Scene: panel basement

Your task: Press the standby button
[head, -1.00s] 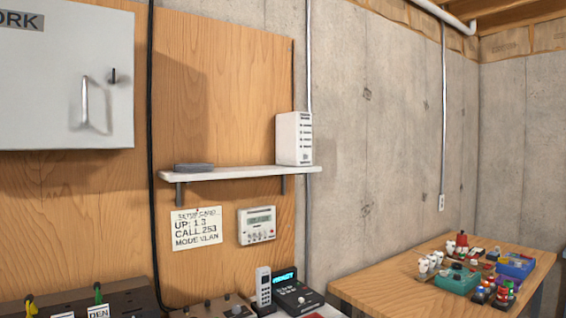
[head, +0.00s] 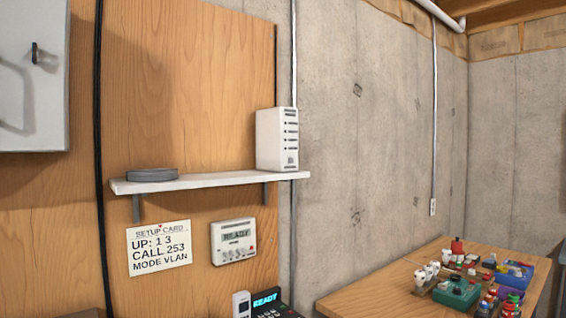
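No button that I can read as standby shows clearly. A white wall unit (head: 233,241) with a grey screen reading "READY" and small controls below it hangs on the wood panel under the shelf. A black device (head: 268,304) with a lit screen reading "READY" stands at the bottom edge, cut off by the frame. A light handset (head: 241,304) stands beside it on the left. A white upright box (head: 277,139) with a column of dark marks stands on the shelf. My gripper is not in view.
A white shelf (head: 210,182) on brackets juts from the panel, with a grey disc-like object (head: 152,175) on it. A setup card (head: 159,245) hangs below. A grey cabinet (head: 33,90) is at the left. A wooden table (head: 372,287) with several small parts stands right.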

